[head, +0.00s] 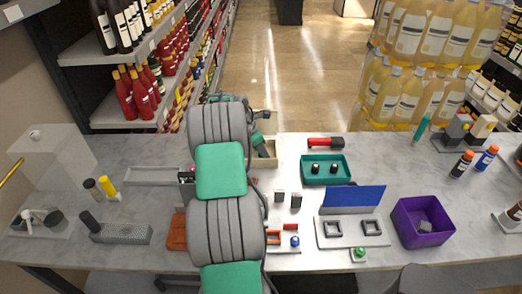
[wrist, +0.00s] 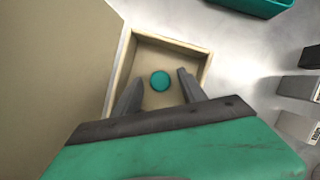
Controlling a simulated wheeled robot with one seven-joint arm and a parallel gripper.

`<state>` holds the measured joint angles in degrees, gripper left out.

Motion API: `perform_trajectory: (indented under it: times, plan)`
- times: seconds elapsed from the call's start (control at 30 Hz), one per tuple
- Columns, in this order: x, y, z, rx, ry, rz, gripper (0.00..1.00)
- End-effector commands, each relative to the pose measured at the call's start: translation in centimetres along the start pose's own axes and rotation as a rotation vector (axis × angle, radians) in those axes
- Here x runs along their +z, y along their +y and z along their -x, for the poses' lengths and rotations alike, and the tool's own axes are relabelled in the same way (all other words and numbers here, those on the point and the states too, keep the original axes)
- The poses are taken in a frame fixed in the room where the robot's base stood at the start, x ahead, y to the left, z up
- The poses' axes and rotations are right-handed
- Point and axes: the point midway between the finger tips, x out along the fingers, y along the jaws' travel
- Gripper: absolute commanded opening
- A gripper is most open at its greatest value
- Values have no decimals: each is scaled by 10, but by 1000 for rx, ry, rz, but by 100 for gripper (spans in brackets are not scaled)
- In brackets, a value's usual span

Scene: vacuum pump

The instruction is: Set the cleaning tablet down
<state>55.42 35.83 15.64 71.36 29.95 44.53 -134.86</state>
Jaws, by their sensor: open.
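A small round teal disc, which looks like the cleaning tablet (wrist: 160,81), lies inside a shallow light-wood box (wrist: 193,50) in the wrist view, near the middle of its floor. My gripper (wrist: 161,77) is open, with one dark finger on each side of the disc in the picture and gaps between. I cannot tell how high the fingertips are above the floor. In the head view the box (head: 269,164) stands near the table's back edge, partly behind my arm, and my gripper (head: 262,143) reaches over it. The tablet is hidden there.
A teal tray (head: 326,179) with two dark round items and a red-and-black tool (head: 326,143) are to the right. Two small grey blocks (head: 296,201) stand in front. A purple bin (head: 422,222) is further right. Bare tabletop lies between the box and the teal tray.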

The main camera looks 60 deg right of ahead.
Motion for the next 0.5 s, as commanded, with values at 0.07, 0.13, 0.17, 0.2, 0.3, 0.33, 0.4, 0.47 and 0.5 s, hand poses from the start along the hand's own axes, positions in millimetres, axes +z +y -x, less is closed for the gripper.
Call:
perform_trajectory:
  times: [0.07,0.13,0.17,0.2,0.3,0.33,0.4,0.47,0.5]
  plan:
    - [0,0,0,0,0,0,49]
    - [1,0,2,1,0,0,49]
    - [1,0,4,2,-1,0,49]
    - [1,1,9,3,-1,0,49]
    - [1,2,27,6,-2,-1,49]
    - [1,2,34,6,-2,-1,49]
    - [0,2,53,6,-2,0,49]
    - [1,1,69,5,-2,-1,49]
    - [1,1,80,5,-1,0,49]
